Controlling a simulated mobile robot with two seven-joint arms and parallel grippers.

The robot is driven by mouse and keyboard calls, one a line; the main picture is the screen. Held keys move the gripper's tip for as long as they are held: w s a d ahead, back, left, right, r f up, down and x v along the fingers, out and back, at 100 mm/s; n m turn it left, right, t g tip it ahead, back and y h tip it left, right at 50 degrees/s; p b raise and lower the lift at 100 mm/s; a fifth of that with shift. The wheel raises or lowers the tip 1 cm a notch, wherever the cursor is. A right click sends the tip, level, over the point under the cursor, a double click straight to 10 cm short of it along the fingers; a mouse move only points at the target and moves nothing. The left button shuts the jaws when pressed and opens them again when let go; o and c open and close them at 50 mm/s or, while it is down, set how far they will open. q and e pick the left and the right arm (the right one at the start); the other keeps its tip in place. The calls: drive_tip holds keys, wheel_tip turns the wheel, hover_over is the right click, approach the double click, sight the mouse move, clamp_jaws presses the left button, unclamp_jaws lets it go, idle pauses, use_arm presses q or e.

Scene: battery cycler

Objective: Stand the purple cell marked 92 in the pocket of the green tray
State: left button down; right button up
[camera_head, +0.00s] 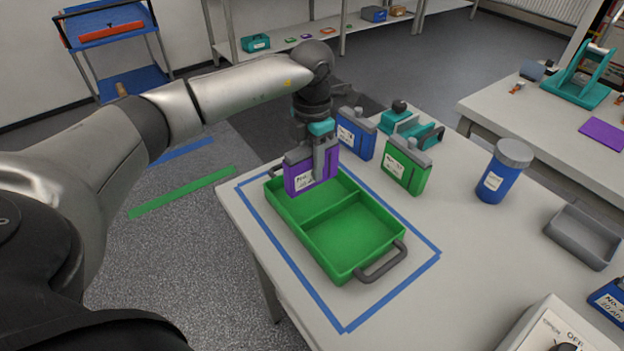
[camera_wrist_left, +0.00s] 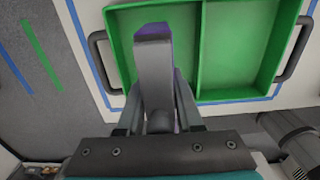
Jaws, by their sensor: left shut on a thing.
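The purple cell (camera_head: 307,172) with a grey top and a white label is held upright in my left gripper (camera_head: 325,150). In the left wrist view the cell's grey top (camera_wrist_left: 154,75) and a purple edge show between the fingers of my left gripper (camera_wrist_left: 158,110). The green tray (camera_head: 352,272) has a divider and two compartments. The cell is over the tray's far-left compartment, and its lower edge appears above the floor. Whether it touches the tray cannot be told. The label's number is too small to read. The tray also shows in the left wrist view (camera_wrist_left: 196,45). My right gripper is not in view.
Blue tape (camera_head: 391,298) outlines the tray's place on the table. A blue cell (camera_head: 356,134) and a green cell (camera_head: 406,168) stand behind and right of the tray. A blue jar (camera_head: 502,172) and a grey bin (camera_head: 583,236) stand further right.

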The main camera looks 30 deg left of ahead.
use_arm(q)
drive_tip(key=shift+f, duration=2.15)
drive_tip(key=shift+f+b, duration=0.1)
drive_tip(key=shift+b, duration=0.2)
drive_tip(key=c, duration=0.6)
unclamp_jaws()
drive_tip(key=shift+f, duration=0.1)
drive_tip(key=shift+o, duration=0.2)
drive_tip(key=shift+r, duration=0.2)
wheel_tip(320, 180, up, 12)
drive_tip(key=shift+f+p, duration=0.1)
drive_tip(key=shift+p, duration=0.55)
